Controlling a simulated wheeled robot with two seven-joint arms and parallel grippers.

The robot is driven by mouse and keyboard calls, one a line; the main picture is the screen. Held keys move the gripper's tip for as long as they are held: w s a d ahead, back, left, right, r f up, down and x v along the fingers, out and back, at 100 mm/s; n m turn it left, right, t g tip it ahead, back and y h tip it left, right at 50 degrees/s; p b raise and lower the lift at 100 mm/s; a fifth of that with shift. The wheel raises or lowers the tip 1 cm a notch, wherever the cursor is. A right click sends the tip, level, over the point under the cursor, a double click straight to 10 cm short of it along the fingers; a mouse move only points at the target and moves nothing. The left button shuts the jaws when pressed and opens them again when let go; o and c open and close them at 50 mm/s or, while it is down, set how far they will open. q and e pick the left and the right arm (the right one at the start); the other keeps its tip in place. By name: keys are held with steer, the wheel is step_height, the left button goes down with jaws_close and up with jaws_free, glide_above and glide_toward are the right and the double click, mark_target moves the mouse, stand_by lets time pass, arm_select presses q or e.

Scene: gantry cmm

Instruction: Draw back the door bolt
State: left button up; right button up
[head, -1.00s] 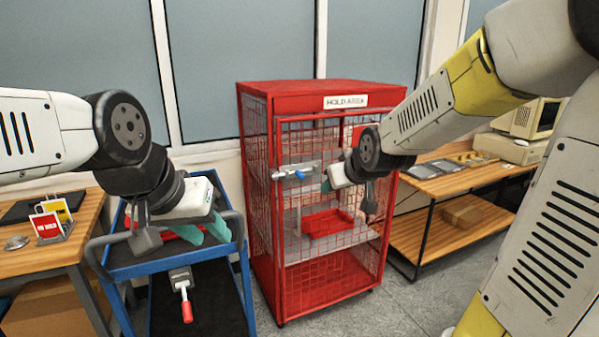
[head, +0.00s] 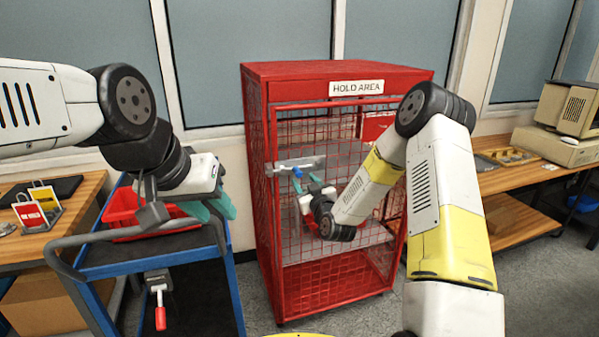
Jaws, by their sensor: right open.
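The door bolt is a grey bar and plate (head: 284,165) on the upper left of the red mesh cage door (head: 335,276). Its blue knob (head: 297,172) points out from the door. My left gripper (head: 212,208) is over the blue cart at the left, far from the bolt. Its teal fingers look apart and empty.
The red cage (head: 260,200) carries a HOLD AREA sign (head: 356,87). A blue cart (head: 236,281) with a red tray (head: 122,211) stands to its left. Wooden benches stand at the left (head: 82,195) and right (head: 517,219). Grey floor is clear before the cage.

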mark_target(299, 175)
steer(key=x, duration=0.7)
steer(key=shift+s, duration=0.1)
jaws_close()
stand_by(1.2)
